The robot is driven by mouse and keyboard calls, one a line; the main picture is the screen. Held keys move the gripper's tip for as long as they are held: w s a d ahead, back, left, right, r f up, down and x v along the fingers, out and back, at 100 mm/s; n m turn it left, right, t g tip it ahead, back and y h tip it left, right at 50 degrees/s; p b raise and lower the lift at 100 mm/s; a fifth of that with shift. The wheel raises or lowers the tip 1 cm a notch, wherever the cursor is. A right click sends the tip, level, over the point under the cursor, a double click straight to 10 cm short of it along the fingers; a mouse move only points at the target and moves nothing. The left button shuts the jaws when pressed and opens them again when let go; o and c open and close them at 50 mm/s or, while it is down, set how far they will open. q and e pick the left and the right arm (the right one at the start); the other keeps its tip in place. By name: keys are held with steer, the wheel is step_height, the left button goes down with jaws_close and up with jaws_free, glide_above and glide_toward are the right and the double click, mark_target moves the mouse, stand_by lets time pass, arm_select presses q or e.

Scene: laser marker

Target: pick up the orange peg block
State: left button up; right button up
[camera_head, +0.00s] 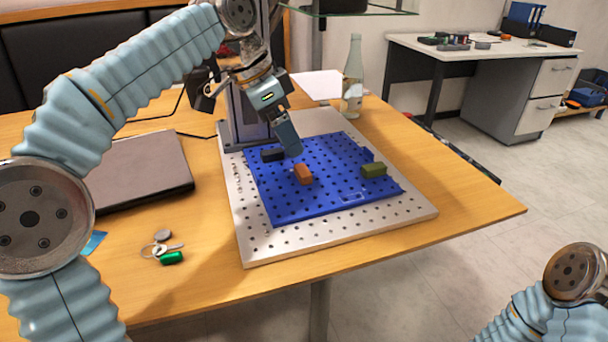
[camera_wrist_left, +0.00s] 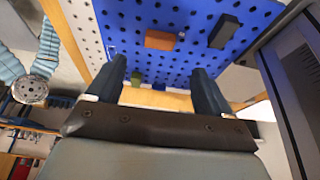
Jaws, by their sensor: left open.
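The orange peg block (camera_head: 303,174) lies on the blue pegboard (camera_head: 290,205), near its middle. In the left wrist view the orange block (camera_wrist_left: 160,40) is beyond the fingertips, near the top of the picture. My left gripper (camera_head: 289,146) is above the board, just behind the orange block in the head view. In the left wrist view its two fingers (camera_wrist_left: 162,80) are apart with nothing between them, so it is open and empty. My right gripper is out of view; only part of my right arm shows at the lower right of the head view.
A black block (camera_head: 271,155) and an olive green block (camera_head: 373,170) also sit on the board. A silver perforated plate (camera_head: 330,242) lies under it. The laser marker column (camera_head: 243,115) stands close behind. A glass bottle (camera_head: 352,80), laptop (camera_head: 140,168) and keys (camera_head: 163,247) are around.

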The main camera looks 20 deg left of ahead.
mark_target(307, 169)
arm_select(q)
steer(key=b+x, duration=0.1)
steer(key=x, duration=0.7)
steer(key=shift+d+f, duration=0.15)
steer(key=shift+f, duration=0.15)
steer(key=shift+c, duration=0.5)
steer(key=c, duration=1.1)
steer(key=shift+r, duration=0.45)
step_height(307, 169, up, 3)
steer(key=shift+s+d+r+p, duration=0.1)
steer(key=shift+d+p, duration=0.05)
steer(key=shift+p, duration=0.25)
steer(key=s+d+r, duration=0.6)
steer(key=s+r, duration=0.3)
steer(key=s, duration=0.3)
steer(key=shift+d+p, duration=0.35)
